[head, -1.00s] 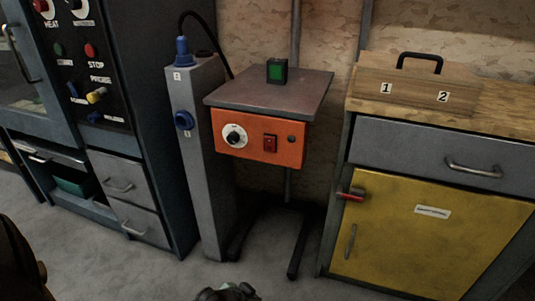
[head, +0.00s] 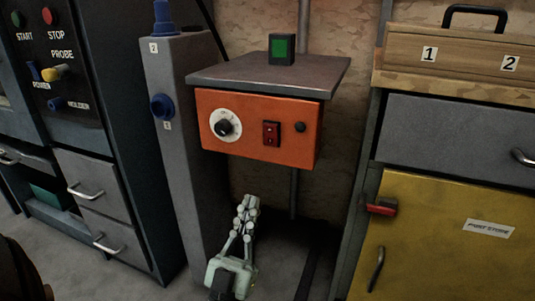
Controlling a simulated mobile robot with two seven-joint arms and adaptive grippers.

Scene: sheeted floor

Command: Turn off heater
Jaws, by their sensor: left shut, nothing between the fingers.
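An orange-fronted unit with a grey top plate (head: 270,72), which looks like the heater, stands in the middle. Its front has a white-ringed dial with a black knob (head: 226,126), a red rocker switch (head: 271,133) and a small black button (head: 300,127). I cannot tell the switch's position. A small block with a green face (head: 283,48) sits on the top plate. My left gripper (head: 249,203) points up from the bottom, shut and empty, below the orange front and apart from it in the picture. My right gripper is not in view.
A grey post (head: 185,190) with blue sockets stands left of the unit. A dark machine with labelled buttons (head: 110,130) is further left. A yellow-doored cabinet (head: 440,245) with a red latch (head: 382,207) stands right, with a wooden box (head: 470,52) on top.

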